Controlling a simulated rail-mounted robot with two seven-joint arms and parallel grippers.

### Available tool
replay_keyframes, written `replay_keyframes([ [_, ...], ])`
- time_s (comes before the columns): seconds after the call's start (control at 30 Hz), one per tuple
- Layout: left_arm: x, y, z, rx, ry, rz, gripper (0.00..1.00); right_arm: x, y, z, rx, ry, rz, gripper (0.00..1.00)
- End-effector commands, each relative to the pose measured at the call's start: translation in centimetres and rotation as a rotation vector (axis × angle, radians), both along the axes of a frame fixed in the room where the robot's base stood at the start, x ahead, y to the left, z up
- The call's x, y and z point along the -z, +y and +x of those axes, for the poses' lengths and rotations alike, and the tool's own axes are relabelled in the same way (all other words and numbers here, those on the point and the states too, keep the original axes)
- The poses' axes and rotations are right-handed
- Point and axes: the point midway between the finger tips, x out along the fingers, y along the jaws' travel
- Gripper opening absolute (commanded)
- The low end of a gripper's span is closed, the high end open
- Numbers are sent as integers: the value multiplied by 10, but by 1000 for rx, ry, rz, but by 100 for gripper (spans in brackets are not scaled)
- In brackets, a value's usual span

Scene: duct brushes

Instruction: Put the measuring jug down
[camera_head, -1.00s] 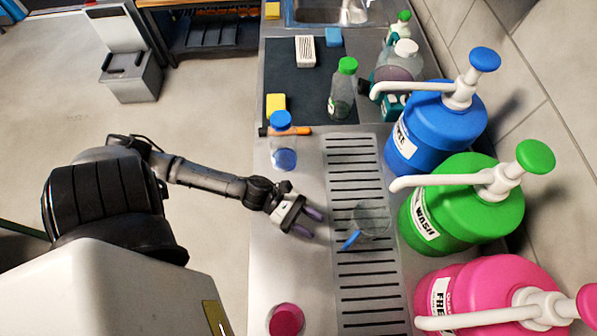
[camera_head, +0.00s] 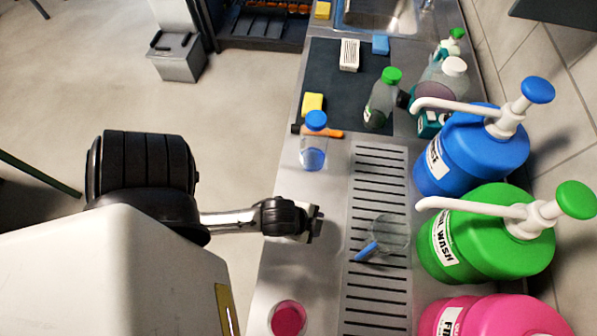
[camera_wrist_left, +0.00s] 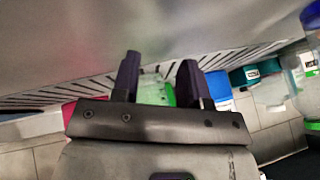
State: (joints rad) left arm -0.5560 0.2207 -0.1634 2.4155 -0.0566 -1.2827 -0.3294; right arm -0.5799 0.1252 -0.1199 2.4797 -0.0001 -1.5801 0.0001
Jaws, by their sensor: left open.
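The clear measuring jug (camera_head: 392,232) with a blue handle (camera_head: 368,250) stands on the slotted drain grate in the steel counter. My left gripper (camera_head: 319,222) is to the left of the jug, apart from it. In the left wrist view the two dark fingers (camera_wrist_left: 160,70) are spread with nothing between them. I cannot make out the jug in that view. My right gripper is not in view.
Big blue (camera_head: 470,155), green (camera_head: 490,240) and pink (camera_head: 500,318) pump bottles line the counter's right side. A blue-capped bottle (camera_head: 314,150) stands beyond my gripper and a small pink-topped container (camera_head: 288,318) nearer. Bare steel lies around the gripper.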

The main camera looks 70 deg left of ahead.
Motion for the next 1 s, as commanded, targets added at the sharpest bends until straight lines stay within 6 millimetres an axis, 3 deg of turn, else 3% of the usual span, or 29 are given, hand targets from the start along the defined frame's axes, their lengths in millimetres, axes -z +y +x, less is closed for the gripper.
replay_keyframes([
  [0.1,0,-3,-20,-180,114,-106,41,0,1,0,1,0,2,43],
  [0.3,-1,-7,-41,-361,232,-194,41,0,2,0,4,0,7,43],
  [1.0,-2,-8,-45,-397,256,-208,41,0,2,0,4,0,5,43],
])
